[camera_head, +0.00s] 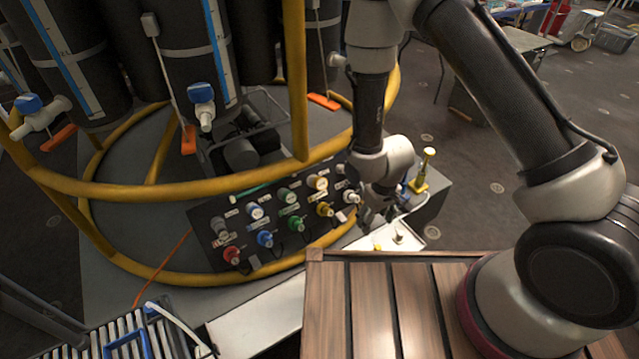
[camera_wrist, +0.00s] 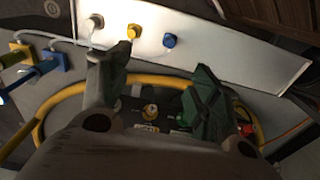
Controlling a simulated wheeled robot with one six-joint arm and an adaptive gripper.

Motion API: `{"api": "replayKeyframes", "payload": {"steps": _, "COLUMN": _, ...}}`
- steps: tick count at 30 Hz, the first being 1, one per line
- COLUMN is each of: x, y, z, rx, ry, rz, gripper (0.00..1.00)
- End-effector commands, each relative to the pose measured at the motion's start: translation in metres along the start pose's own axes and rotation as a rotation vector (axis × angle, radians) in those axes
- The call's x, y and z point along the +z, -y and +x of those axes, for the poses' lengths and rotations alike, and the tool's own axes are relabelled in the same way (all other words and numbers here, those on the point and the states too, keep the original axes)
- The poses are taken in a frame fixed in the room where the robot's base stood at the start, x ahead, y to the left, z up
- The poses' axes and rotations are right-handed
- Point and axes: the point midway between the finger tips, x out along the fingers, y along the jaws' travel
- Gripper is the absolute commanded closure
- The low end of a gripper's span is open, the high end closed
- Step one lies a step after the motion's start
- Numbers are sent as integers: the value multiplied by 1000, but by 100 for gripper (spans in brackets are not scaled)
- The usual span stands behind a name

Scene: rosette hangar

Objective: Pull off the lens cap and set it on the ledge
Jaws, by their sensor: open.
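My gripper (camera_head: 376,212) is open, with its fingers pointing down over the right end of a dark panel (camera_head: 262,258). In the wrist view its two fingers (camera_wrist: 162,62) stand apart, and nothing shows held between them. The panel bears several coloured caps or connectors, among them a yellow one (camera_head: 325,209) just left of my gripper. A yellow one also shows low between the fingers in the wrist view (camera_wrist: 150,110). I cannot tell which is a lens cap. A pale ledge (camera_wrist: 225,58) carries a white, a yellow (camera_wrist: 133,32) and a blue cap-like piece (camera_wrist: 169,41).
A yellow tubular rail (camera_head: 190,188) curves around the dark cylinders (camera_head: 185,60). A yellow-handled piece (camera_head: 422,172) stands beyond my gripper. A slatted wooden top (camera_head: 375,300) lies in front, its surface bare at left. A striped rack (camera_head: 120,335) sits lower left.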

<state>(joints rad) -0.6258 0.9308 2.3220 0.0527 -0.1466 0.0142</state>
Motion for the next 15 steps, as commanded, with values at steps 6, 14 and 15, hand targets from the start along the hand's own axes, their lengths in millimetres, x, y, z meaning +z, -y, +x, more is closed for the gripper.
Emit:
{"api": "replayKeyframes", "payload": {"steps": 6, "x": -66, "y": 24, "z": 82, "rx": -3, "ry": -446, "rz": -43, "gripper": 38}}
{"api": "replayKeyframes", "payload": {"steps": 14, "x": -150, "y": 29, "z": 30, "rx": -20, "ry": -906, "rz": -31, "gripper": 38}}
{"api": "replayKeyframes", "payload": {"steps": 15, "x": -154, "y": 29, "z": 24, "rx": -21, "ry": -935, "rz": -30, "gripper": 38}}
